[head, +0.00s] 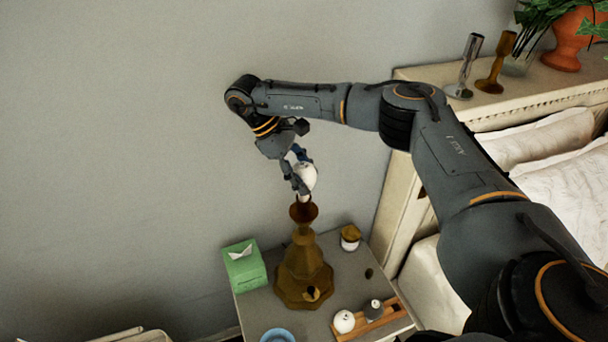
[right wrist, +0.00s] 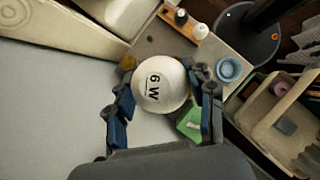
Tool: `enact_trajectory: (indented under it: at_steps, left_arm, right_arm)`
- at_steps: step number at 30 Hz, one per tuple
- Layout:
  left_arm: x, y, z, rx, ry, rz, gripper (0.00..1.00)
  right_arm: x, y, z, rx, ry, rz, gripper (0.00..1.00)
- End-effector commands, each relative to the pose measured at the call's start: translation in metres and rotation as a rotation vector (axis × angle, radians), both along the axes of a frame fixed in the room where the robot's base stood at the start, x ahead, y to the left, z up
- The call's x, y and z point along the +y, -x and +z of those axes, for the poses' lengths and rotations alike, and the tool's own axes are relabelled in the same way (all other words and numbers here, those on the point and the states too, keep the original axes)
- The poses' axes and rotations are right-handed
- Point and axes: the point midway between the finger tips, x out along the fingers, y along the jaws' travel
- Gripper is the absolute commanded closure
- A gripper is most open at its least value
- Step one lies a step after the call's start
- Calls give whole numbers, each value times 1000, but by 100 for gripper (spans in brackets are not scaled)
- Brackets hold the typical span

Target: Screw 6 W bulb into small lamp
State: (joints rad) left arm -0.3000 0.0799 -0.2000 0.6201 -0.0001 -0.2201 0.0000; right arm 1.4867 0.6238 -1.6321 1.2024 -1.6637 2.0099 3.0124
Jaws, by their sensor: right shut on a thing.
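The small lamp (head: 304,262) is a brass-brown base with a stepped foot and a narrow neck, standing upright on the bedside table. My right gripper (head: 301,178) is above the lamp and shut on a white round bulb (head: 308,177). In the right wrist view the bulb (right wrist: 160,84) reads "6 W" and sits between the two blue-padded fingers (right wrist: 163,100). The bulb's lower end is at the lamp's top opening; I cannot tell whether it is seated in the socket. In the right wrist view the bulb hides the lamp. My left gripper is not in view.
On the bedside table (head: 254,307) are a green tissue box (head: 244,268), a small jar (head: 350,238), a blue bowl (head: 278,335) and a wooden tray (head: 392,313) with a white and a dark item. The headboard shelf (head: 540,101) holds vases. The wall is close behind.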

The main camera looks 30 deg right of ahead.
Motion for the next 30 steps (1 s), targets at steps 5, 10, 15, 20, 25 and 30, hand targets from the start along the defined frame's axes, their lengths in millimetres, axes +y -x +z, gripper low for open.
enact_trajectory:
  at_steps: [5,10,15,20,25,30]
  left_arm:
    - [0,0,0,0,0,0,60]
    - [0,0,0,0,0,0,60]
    - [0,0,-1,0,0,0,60]
    - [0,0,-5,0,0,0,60]
    - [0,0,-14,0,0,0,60]
    - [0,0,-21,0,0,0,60]
  right_arm:
    - [0,0,0,1,0,2,32]
    - [0,0,0,0,-1,3,32]
    - [0,0,-1,0,-1,143,32]
    - [0,0,-1,1,0,295,32]
    - [0,0,-3,-1,1,455,32]
    - [0,-1,-2,-1,0,601,32]
